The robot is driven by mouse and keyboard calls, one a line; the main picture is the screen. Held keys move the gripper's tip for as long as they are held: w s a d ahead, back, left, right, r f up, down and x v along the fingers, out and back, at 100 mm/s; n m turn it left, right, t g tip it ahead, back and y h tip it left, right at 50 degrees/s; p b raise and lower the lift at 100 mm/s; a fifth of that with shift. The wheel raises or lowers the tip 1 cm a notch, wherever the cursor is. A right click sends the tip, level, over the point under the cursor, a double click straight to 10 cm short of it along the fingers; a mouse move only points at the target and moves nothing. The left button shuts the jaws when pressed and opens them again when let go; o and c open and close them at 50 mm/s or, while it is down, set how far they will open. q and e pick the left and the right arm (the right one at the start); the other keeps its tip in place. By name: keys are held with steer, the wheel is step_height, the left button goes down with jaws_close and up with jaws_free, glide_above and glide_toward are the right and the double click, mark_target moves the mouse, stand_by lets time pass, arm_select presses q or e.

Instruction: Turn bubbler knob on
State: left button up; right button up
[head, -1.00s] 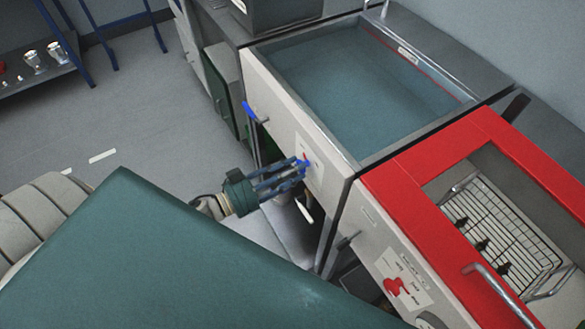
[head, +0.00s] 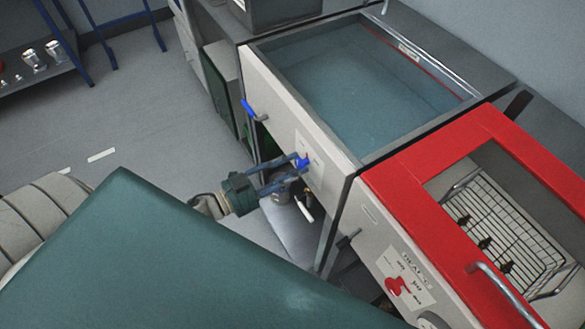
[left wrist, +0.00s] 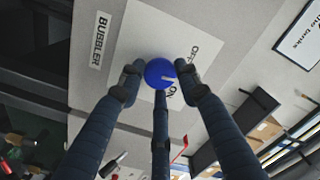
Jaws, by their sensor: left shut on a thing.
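The bubbler knob is round and blue with a white mark, on the pale front panel of the tank. It shows in the head view (head: 302,161) and the left wrist view (left wrist: 159,73). My left gripper (head: 299,165) has its three fingers closed around the knob; in the left wrist view the fingertips (left wrist: 158,78) touch or nearly touch its sides. The panel carries a BUBBLER label (left wrist: 98,40), OFF and ON. The white mark points to the lower right in the left wrist view, toward the area between OFF and ON. My right gripper is out of view.
The water-filled tank (head: 283,62) is above the panel. A blue-handled valve (head: 250,110) sits to the knob's left. A red-framed unit (head: 405,200) with a wire basket and red knob (head: 396,286) stands to the right. The grey floor (head: 130,120) at left is open.

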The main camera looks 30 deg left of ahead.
arm_select(q)
steer(key=m+b, duration=0.1)
steer(key=m, duration=0.4)
steer(key=shift+w+r+m+b, duration=0.1)
steer(key=shift+r+m+b, duration=0.05)
steer(key=shift+m+b, duration=0.25)
steer(key=m+b, duration=0.1)
steer(key=m, duration=0.2)
steer(key=shift+d, duration=0.1)
steer(key=shift+m+b, duration=0.45)
steer(key=shift+m, duration=0.45)
steer(key=shift+d+m, duration=0.1)
steer(key=shift+m, duration=0.2)
steer(key=shift+s+f, duration=0.2)
steer(key=shift+f, duration=0.05)
steer(key=o, duration=1.1)
steer(key=shift+r, duration=0.1)
steer(key=shift+s, duration=0.15)
steer(key=v, duration=1.1)
steer(key=shift+s+a, duration=0.25)
steer(key=shift+s, duration=0.05)
